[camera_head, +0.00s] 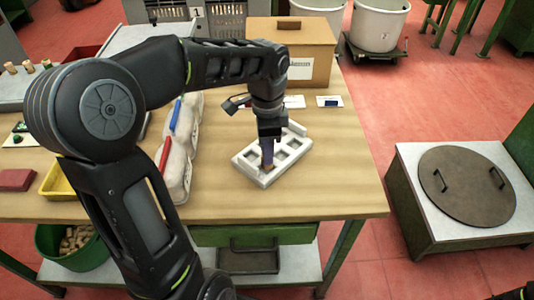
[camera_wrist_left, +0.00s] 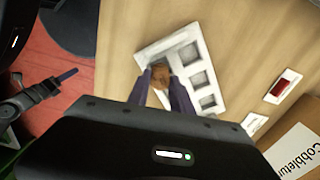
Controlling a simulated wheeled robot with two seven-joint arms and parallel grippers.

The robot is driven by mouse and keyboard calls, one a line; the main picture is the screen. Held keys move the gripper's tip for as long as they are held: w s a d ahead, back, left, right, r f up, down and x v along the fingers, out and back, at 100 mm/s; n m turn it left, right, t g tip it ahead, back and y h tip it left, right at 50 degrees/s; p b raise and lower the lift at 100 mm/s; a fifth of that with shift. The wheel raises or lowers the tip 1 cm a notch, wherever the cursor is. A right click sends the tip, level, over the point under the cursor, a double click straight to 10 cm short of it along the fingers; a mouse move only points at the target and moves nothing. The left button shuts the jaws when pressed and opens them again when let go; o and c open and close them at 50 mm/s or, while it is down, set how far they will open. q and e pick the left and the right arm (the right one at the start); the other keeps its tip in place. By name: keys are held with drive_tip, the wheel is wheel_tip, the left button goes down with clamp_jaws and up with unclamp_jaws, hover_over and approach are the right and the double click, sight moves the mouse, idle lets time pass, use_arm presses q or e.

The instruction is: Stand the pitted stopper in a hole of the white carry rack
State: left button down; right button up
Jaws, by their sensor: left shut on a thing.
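The white carry rack (camera_head: 262,183) lies on the wooden table, below my left gripper; it also shows in the left wrist view (camera_wrist_left: 150,52). Several square holes on its side toward the box look empty. My left gripper (camera_head: 267,166) points down over the near-left part of the rack, shut on a brown stopper (camera_wrist_left: 160,72). The fingers hide most of the stopper in the head view. I cannot tell whether its lower end is inside a hole, nor make out pits. In the left wrist view, part of my right gripper (camera_wrist_left: 62,78) shows at the left, its jaw unclear.
A cardboard box (camera_head: 305,55) stands behind the rack. A pale carton (camera_head: 177,165) with red and blue pens lies left of it. A yellow tray (camera_head: 58,184) and a dark red block (camera_head: 16,180) lie at the left. The table right of the rack is clear.

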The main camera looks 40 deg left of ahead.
use_arm(q)
drive_tip(key=shift+f, duration=0.95)
drive_tip(key=shift+f, duration=0.15)
drive_tip(key=c, duration=1.1)
unclamp_jaws()
drive_tip(key=shift+c, duration=0.2)
wheel_tip(320, 180, up, 12)
drive_tip(key=shift+r+p, duration=0.2)
drive_tip(key=shift+p, duration=0.2)
